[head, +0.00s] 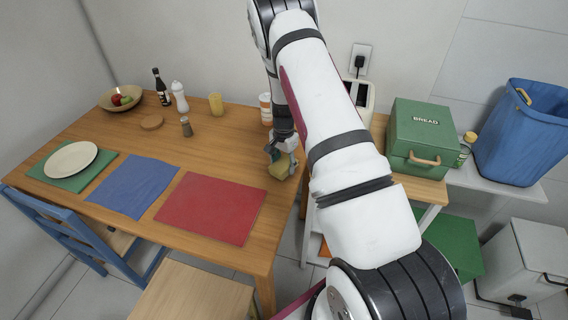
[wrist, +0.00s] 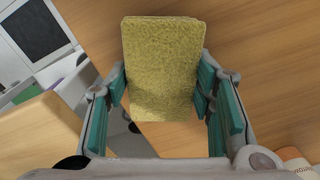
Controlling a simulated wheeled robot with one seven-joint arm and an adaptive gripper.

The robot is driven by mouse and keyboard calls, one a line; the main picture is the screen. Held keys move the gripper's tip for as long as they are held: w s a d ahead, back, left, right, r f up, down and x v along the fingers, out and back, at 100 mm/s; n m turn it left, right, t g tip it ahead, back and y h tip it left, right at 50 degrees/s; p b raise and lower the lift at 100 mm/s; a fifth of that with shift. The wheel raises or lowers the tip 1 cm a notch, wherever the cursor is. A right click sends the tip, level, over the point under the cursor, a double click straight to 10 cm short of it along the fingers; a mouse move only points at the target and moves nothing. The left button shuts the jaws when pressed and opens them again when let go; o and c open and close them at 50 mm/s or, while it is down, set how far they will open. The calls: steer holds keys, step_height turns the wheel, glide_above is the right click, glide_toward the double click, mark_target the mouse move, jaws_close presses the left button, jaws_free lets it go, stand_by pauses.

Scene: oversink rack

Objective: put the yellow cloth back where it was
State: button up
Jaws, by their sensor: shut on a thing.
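The yellow cloth (wrist: 163,65) is a fuzzy, folded, block-like rectangle and fills the upper middle of the wrist view. My gripper (wrist: 162,90) has its teal-padded fingers on both sides of it and is shut on it. In the head view my gripper (head: 281,158) points down near the right edge of the wooden table, with the cloth (head: 280,171) showing small and yellowish beneath it. I cannot tell whether the cloth touches the tabletop.
The wooden table (head: 205,145) holds red (head: 210,208), blue (head: 133,187) and green (head: 60,170) mats, a plate (head: 71,159), a fruit bowl (head: 107,103) and several bottles and jars. A white-orange jar (head: 265,110) stands near my gripper. A green bread box (head: 420,128) and blue bin (head: 520,135) stand right.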

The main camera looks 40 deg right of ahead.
steer(key=shift+f, duration=0.2)
steer(key=o, duration=1.2)
